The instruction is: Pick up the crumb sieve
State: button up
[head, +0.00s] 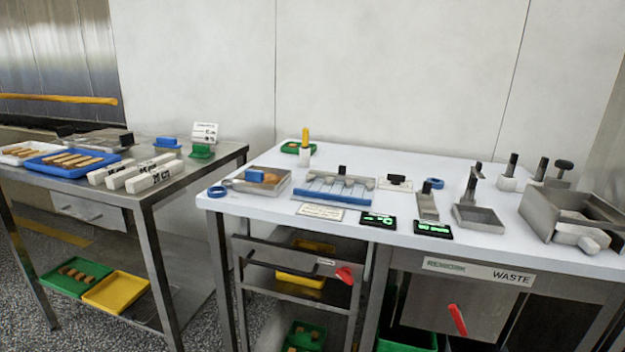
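I cannot tell for certain which item is the crumb sieve. A shallow square metal pan with an upright black-tipped handle (479,217) stands on the right half of the white-topped table (400,258); it may be the sieve, but no mesh can be made out. A larger open metal box (541,218) sits at the table's right end, with a blocky grey piece at its front. A shallow metal tray (272,187) holding a blue and orange item lies at the left end. My gripper is not in view.
Left, a metal table (229,151) carries a blue tray (38,168) of bars and white blocks (153,178). On the white top are a slotted blue-and-metal rack (333,188), a metal scoop-like tool (427,205), black displays (433,229) and blue tape rings (217,192). A wall stands behind.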

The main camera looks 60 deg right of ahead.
aim_at(255, 178)
jog(key=z, duration=1.4)
